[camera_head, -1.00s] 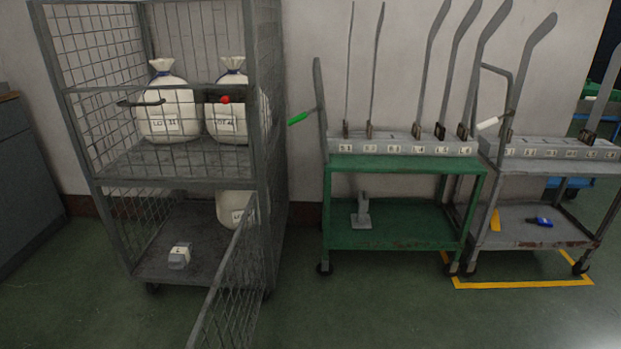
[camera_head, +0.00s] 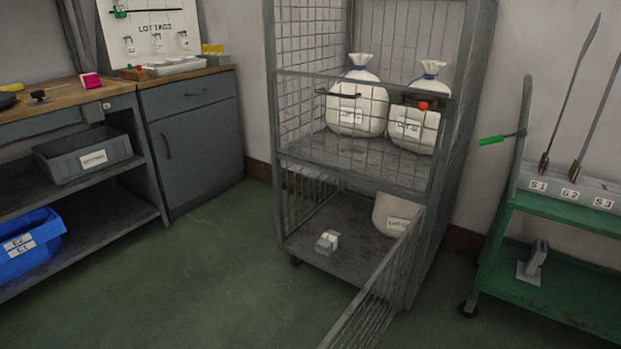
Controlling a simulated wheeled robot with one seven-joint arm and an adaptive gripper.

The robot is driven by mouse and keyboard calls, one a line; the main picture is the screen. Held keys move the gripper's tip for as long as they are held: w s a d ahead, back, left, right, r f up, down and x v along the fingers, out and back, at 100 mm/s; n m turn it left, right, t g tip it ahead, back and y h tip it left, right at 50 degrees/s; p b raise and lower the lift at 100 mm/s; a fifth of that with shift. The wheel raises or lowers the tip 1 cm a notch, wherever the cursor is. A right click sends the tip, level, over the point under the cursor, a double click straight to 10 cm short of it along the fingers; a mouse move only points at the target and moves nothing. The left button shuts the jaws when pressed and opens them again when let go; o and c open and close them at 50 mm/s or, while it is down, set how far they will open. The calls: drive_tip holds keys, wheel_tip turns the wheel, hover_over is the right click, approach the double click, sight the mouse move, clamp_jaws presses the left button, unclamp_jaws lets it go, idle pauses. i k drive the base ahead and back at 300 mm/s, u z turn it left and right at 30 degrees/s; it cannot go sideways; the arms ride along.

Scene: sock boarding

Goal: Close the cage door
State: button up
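The wire-mesh cage (camera_head: 362,176) stands right of centre, with an upper and a lower compartment. Its lower door (camera_head: 378,288) is open. It swings out from the right front post towards me, and its near end runs out of the bottom of the picture. A mesh panel with a dark handle and a red knob (camera_head: 423,105) crosses the front of the upper compartment. Two tied white sacks (camera_head: 357,112) stand behind that panel. Another white sack (camera_head: 391,215) and a small grey-white block (camera_head: 328,241) are in the lower compartment. My gripper is not in view.
A green cart (camera_head: 560,292) with upright tools stands right of the cage, with a green handle (camera_head: 491,140) between them. A workbench (camera_head: 60,118) and grey cabinet (camera_head: 197,140) line the left wall. The green floor (camera_head: 190,285) left of the door is clear.

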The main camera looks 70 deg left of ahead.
sight(338, 327)
drive_tip(key=u, duration=1.65)
